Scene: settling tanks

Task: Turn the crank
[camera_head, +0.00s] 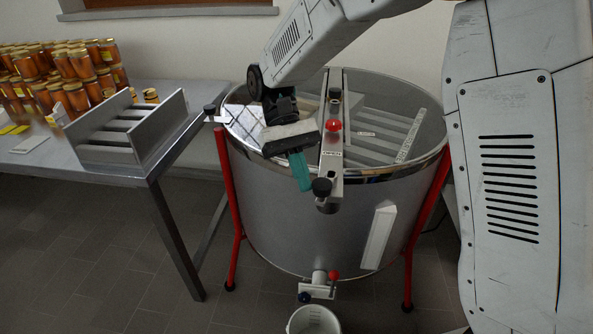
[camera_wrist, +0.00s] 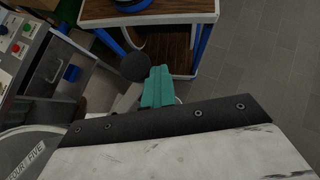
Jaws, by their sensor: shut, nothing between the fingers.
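The extractor drum (camera_head: 320,225) is a steel cylinder on red legs with a see-through top. A steel bar (camera_head: 331,150) crosses its top, with a red knob (camera_head: 333,126) near the middle. A black knob (camera_head: 321,187) sits at the bar's near end; it looks like the crank's handle, but I cannot tell for certain. My gripper (camera_head: 301,172) has teal fingers, shut and empty, just left of this knob over the near rim. In the wrist view the teal fingers (camera_wrist: 158,88) show beside a round black knob (camera_wrist: 135,67). I cannot tell whether they touch.
A table at left carries several honey jars (camera_head: 75,75) and a grey slotted rack (camera_head: 125,135). Below the drum are a tap (camera_head: 318,285) and a white bucket (camera_head: 313,320). The wrist view shows a wood-topped cart (camera_wrist: 150,8) and a control cabinet (camera_wrist: 60,65).

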